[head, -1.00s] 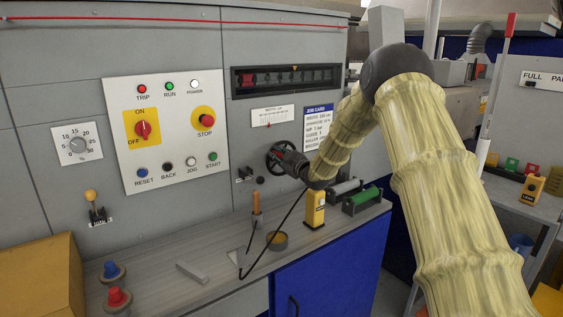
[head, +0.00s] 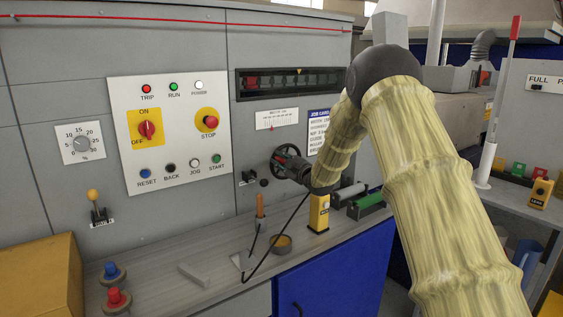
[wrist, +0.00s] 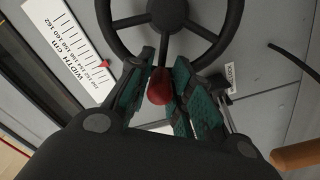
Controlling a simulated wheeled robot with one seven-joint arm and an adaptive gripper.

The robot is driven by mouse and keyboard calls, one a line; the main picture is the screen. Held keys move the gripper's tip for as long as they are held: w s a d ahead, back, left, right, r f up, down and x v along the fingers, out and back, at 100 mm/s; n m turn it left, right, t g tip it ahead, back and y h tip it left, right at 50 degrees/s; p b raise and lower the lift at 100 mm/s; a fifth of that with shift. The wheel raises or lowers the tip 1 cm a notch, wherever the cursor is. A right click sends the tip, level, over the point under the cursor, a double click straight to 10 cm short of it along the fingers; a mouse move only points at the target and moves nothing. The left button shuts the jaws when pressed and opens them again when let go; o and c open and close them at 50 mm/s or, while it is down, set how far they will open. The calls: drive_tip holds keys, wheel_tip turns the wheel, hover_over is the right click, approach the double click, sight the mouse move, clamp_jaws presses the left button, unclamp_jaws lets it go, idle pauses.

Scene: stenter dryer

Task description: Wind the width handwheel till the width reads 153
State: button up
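The width handwheel (wrist: 168,14) is black and spoked, on the grey panel; it also shows in the head view (head: 281,158), partly hidden by my gripper (head: 303,172). Its red knob (wrist: 160,88) sits between the teal finger pads of my gripper (wrist: 164,62) in the wrist view. The pads appear to touch it on both sides. The white width scale (wrist: 67,42) lies left of the wheel, with its red pointer (wrist: 104,63) toward the lower-numbered end. The exact reading is too small to tell. The scale also shows in the head view (head: 278,119).
A lock label (wrist: 231,77) and lever are right of the wheel. The control panel (head: 180,175) is left; a job card (head: 318,130) is partly hidden.

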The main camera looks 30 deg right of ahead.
drive_tip(key=o, duration=0.3)
drive_tip(key=shift+d, duration=0.2)
drive_tip(key=shift+a, duration=0.1)
drive_tip(key=shift+a, duration=0.1)
drive_tip(key=s+d, duration=0.1)
drive_tip(key=s, duration=1)
drive_tip(key=shift+s+d+f, duration=0.15)
drive_tip(key=shift+s+d, duration=0.25)
